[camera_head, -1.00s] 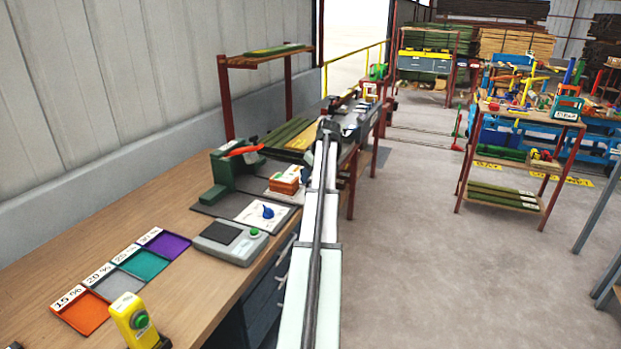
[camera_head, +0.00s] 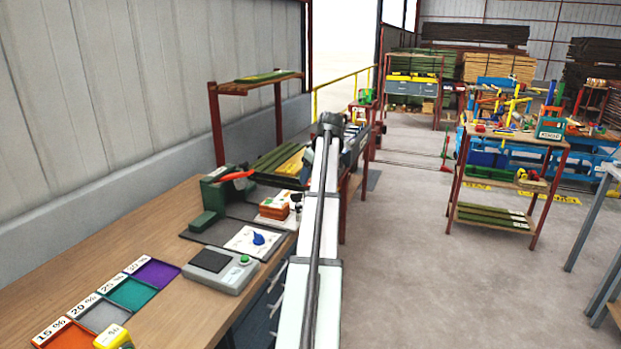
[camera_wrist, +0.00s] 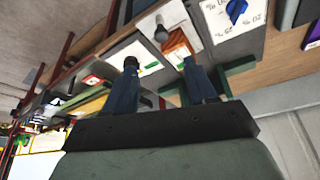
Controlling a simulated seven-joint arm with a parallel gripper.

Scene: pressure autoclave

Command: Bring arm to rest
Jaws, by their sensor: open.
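My gripper (camera_wrist: 160,68) is open, with its two dark blue fingers spread apart in the wrist view. Nothing shows clamped between them. An orange block (camera_wrist: 177,44) shows beyond the fingertips, partly covered by one finger; I cannot tell the distance between them. In the head view my arm stretches away from the camera along the bench's right edge, and the gripper is mostly hidden behind it. The orange block (camera_head: 273,209) stands on the bench (camera_head: 165,308) just left of the arm.
A green device with a red lever (camera_head: 212,195), a white card with a blue knob (camera_head: 254,240) and a grey scale-like box (camera_head: 220,268) stand near the arm. Coloured trays (camera_head: 128,291) lie front left. The floor (camera_head: 420,270) at right is open; a red-framed shelf (camera_head: 505,180) stands beyond.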

